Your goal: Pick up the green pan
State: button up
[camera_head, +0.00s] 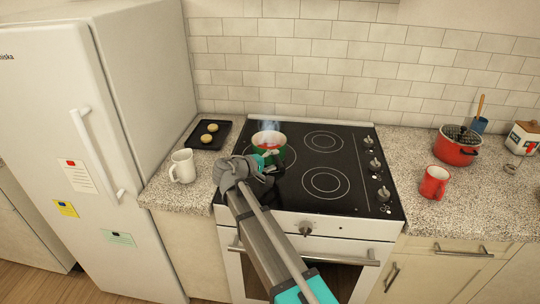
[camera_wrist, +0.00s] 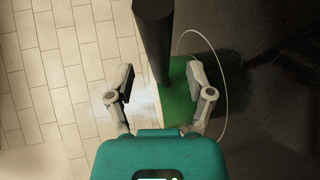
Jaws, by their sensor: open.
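The green pan (camera_head: 267,138), with a pale inside, sits on the back-left part of the black stove top (camera_head: 345,203). My gripper (camera_head: 268,166) is just in front of the pan in the head view and hides part of it. In the wrist view, the pan's green side (camera_wrist: 185,100) shows behind the right finger. A thick black handle runs down from the top edge between the spread fingers of my gripper (camera_wrist: 160,73). The fingers are open, with gaps on both sides of the handle. I cannot tell how deep the handle sits between them.
A white mug (camera_head: 182,166) and a black tray (camera_head: 208,134) with two round items stand left of the stove. A red pot (camera_head: 456,152) and a red mug (camera_head: 434,183) stand to its right. The fridge (camera_head: 60,150) is at the left; a tiled wall backs the counter.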

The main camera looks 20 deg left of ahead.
jog(key=shift+x, duration=1)
grip_shut()
